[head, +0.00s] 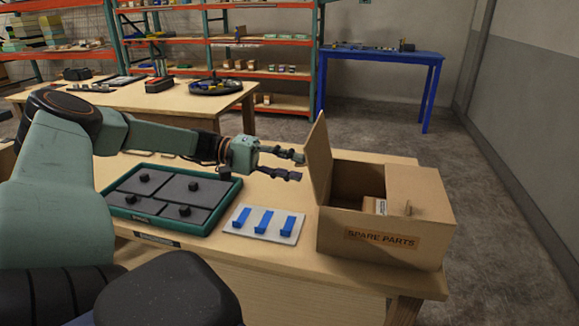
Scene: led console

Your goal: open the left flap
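The cardboard box (380,240), labelled "SPARE PARTS", stands at the right end of the near wooden table. Its left flap (318,155) stands up roughly upright along the left side, and the box's inside shows. A smaller carton (374,206) sits inside. My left gripper (298,166) is open and empty, just left of the flap, with its fingertips pointing at it. A small gap seems to lie between the fingertips and the flap; exact contact is hard to tell. My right gripper is not in view.
A white panel with several blue levers (232,228) lies left of the box. A green-rimmed tray (118,209) with dark panels and black knobs lies further left. Behind are another wooden table (215,109), shelving and a blue table (386,54). The floor to the right is clear.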

